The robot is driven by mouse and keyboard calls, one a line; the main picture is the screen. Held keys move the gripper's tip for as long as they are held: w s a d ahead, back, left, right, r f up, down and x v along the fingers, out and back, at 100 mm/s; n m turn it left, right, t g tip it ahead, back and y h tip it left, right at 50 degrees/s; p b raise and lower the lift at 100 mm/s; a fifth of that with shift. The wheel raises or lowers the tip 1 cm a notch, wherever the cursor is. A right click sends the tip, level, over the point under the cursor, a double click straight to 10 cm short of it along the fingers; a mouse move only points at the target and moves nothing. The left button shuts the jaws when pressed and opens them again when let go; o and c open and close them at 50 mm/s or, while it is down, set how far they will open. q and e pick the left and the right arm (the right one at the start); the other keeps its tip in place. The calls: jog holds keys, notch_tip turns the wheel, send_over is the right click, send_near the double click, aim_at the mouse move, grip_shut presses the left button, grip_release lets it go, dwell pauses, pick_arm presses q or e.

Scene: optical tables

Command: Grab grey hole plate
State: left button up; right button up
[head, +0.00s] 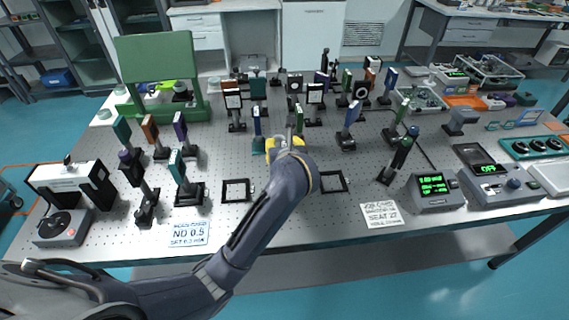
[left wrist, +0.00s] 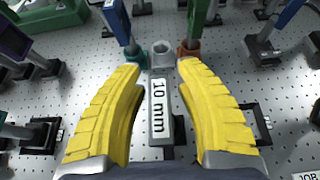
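A grey plate (left wrist: 161,75) marked "10 mm" shows in the left wrist view, with a round hole in its raised far end. It lies between the two yellow fingers of my left gripper (left wrist: 160,68), with visible gaps on both sides. The fingers are open and hold nothing. In the head view my left gripper (head: 288,143) is low over the middle of the perforated table and hides most of the plate. I cannot tell the gripper's exact height above it. My right gripper is not in view.
A teal-based post (left wrist: 130,50) and a brown-based post (left wrist: 188,46) stand close beyond the fingertips. Black square frames lie at left (head: 236,190) and right (head: 333,182) on the optical table (head: 290,215). Many upright mounted optics crowd the back. The front middle strip is clearer.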

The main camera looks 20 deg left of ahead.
pick_arm(q)
grip_shut()
dwell(0.4)
